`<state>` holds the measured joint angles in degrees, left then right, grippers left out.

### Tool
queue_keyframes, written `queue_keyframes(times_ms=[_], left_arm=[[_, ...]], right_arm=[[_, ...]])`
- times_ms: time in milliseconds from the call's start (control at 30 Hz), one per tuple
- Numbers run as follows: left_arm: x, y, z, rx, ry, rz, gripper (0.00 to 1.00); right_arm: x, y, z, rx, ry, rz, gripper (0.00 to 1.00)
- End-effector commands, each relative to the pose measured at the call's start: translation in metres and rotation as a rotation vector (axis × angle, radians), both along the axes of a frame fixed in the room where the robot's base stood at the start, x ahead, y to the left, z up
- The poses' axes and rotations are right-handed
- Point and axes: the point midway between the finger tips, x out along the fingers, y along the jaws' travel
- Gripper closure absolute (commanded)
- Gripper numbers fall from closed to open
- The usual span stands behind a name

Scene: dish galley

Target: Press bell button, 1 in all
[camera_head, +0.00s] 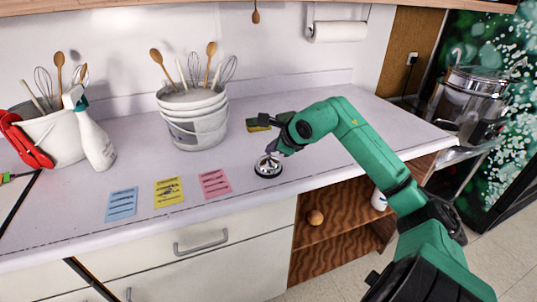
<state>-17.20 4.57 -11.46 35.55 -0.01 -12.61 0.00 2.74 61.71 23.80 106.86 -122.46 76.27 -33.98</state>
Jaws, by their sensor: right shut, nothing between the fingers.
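A silver call bell (268,168) with a dark base stands on the white counter, near its front edge. My right gripper (272,150) is shut and empty, pointing down at the top of the bell. Its tip is at or just above the bell's button, which it hides; I cannot tell whether they touch. The green right arm comes in from the lower right. My left gripper is not in view.
Blue, yellow (169,191) and pink (215,183) notes lie left of the bell. A grey bucket of utensils (198,132) and a sponge (258,124) stand behind. A spray bottle (97,145) is at left. Open shelves (335,240) are below the counter.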

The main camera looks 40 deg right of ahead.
Motion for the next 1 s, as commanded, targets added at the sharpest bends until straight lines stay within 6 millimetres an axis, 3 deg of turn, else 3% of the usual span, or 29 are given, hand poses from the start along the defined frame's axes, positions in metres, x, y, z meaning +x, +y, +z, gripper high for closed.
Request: queue_keyframes(times_ms=[500, 1000], left_arm=[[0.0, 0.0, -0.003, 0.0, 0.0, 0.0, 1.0], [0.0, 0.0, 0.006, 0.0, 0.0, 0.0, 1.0]], right_arm=[[0.0, 0.0, -0.002, 0.0, 0.001, 0.0, 1.0], [0.0, 0.0, 0.017, 0.0, 0.001, -0.001, 1.0]])
